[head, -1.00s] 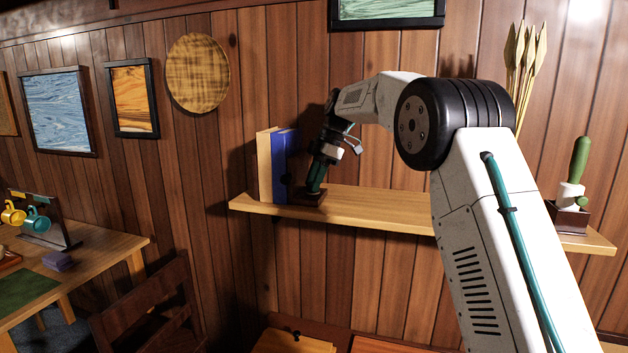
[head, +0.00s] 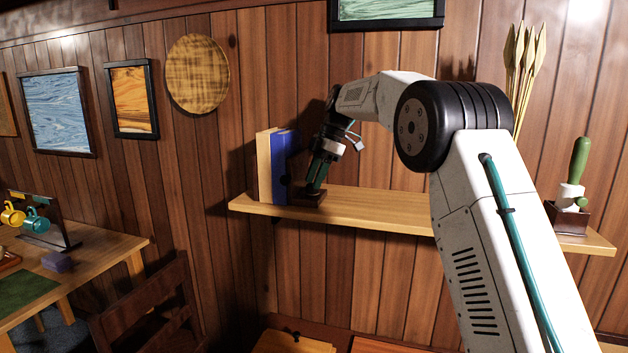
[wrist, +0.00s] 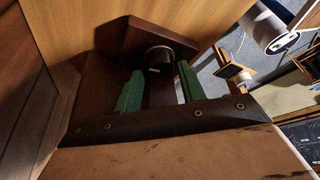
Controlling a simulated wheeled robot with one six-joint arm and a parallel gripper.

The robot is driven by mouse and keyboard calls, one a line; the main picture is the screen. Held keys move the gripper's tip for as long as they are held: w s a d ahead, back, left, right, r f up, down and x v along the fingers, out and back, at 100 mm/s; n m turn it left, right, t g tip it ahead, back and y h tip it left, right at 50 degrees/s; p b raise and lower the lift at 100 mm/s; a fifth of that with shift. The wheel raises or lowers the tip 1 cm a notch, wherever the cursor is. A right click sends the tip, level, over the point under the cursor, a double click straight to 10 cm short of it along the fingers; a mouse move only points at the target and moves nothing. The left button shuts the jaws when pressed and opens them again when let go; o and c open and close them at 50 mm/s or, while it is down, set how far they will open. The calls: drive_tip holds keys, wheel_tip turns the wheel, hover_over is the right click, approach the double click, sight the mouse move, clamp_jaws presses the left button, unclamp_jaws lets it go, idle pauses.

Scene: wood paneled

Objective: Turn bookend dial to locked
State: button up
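The dark brown bookend (head: 307,199) stands on the wooden shelf, right of the books. In the wrist view its dial is a dark round knob (wrist: 160,55) with a small pale mark on its near side. My gripper (head: 315,188) reaches down to the bookend from the upper right. In the wrist view my gripper (wrist: 160,68) has its two green fingers apart, one on each side of the knob, with narrow gaps seeming to show beside it. Any contact with the knob is hard to judge. The dial's lock markings cannot be read.
A cream book (head: 264,168) and a blue book (head: 286,165) stand close on the bookend's left. The wood-paneled wall is right behind. The middle of the shelf (head: 380,205) is clear; a dark holder with a green-handled item (head: 579,160) stands at its right end.

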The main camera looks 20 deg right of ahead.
drive_tip(key=v, duration=0.6)
drive_tip(key=shift+d+r, duration=0.2)
drive_tip(key=shift+r, duration=0.1)
drive_tip(key=f+m, duration=0.1)
drive_tip(key=m, duration=0.1)
drive_tip(key=f+m, duration=0.2)
drive_tip(key=s+d+f+m, duration=0.1)
drive_tip(key=f+m, duration=0.1)
drive_tip(key=shift+f, duration=0.15)
drive_tip(key=s+m, duration=0.2)
drive_tip(key=s, duration=0.1)
drive_tip(key=s+f+m+h, duration=0.1)
drive_tip(key=s, duration=0.1)
drive_tip(key=shift+g, duration=0.3)
drive_tip(key=s+f+m+h, duration=0.1)
drive_tip(key=s+f+m, duration=0.1)
drive_tip(key=s, duration=1.3)
drive_tip(key=s+a+f+m+t+h, duration=0.1)
drive_tip(key=s+f+m, duration=0.2)
drive_tip(key=s, duration=1.2)
drive_tip(key=s+f+m+t+h, duration=0.1)
drive_tip(key=s+m, duration=0.4)
drive_tip(key=s, duration=1)
drive_tip(key=shift+s+a+f, duration=0.2)
drive_tip(key=shift+a+f, duration=0.05)
drive_tip(key=shift+f, duration=0.45)
